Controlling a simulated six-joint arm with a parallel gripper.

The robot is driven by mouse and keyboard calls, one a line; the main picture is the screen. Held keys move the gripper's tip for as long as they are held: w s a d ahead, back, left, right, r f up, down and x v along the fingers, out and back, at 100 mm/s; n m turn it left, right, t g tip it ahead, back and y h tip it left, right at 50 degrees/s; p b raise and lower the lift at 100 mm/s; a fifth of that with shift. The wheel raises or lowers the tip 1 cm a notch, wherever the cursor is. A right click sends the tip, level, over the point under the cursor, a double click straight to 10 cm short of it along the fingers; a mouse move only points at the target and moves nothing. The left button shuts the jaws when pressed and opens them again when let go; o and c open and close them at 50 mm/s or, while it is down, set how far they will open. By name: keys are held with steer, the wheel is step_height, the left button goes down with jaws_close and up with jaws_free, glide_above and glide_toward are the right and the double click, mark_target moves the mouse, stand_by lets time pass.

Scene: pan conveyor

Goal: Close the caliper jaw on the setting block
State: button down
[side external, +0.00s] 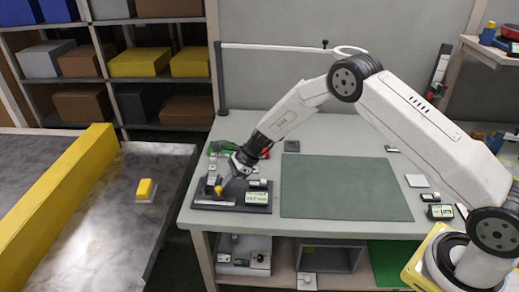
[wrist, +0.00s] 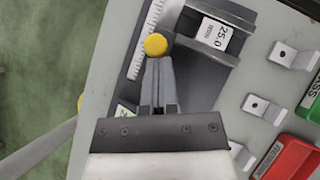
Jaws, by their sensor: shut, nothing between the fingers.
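The caliper sits on a dark base (side external: 203,206) at the left end of the bench. Its white graduated scale (wrist: 146,40) runs along the left in the wrist view. A round yellow knob (wrist: 156,45) sits beside the scale; it also shows in the side view (side external: 218,189). A grey block with a white "25.0 mm" label (wrist: 213,34) lies right of the knob, between dark jaw-like parts. My gripper (wrist: 158,62) is shut and empty, its fingertips right at the knob. I cannot tell whether they touch it. The jaw contact with the block is unclear.
Small metal brackets (wrist: 294,56) and green and red labelled blocks (wrist: 293,158) lie right of the caliper. A digital readout (side external: 257,198) is on the base. A green mat (side external: 345,188) lies clear to the right. A conveyor (side external: 105,205) stands left, beyond the bench edge.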

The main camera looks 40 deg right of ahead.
steer(key=shift+d, duration=0.1)
stand_by(0.3)
steer(key=shift+s+d+r, duration=0.1)
steer(key=shift+s+d, duration=0.1)
steer(key=shift+d, duration=0.25)
steer(key=d, duration=0.2)
steer(key=s+d, duration=0.1)
steer(key=shift+r, duration=0.35)
steer(key=v, duration=0.9)
steer(key=shift+d+r, duration=0.15)
steer(key=shift+r, duration=0.1)
steer(key=shift+s, duration=0.1)
steer(key=s+m, duration=0.1)
steer(key=s+a+m+t, duration=0.1)
steer(key=s+m+t+h, duration=0.1)
steer(key=s, duration=0.1)
steer(key=shift+a+m, duration=0.3)
steer(key=shift+a, duration=0.1)
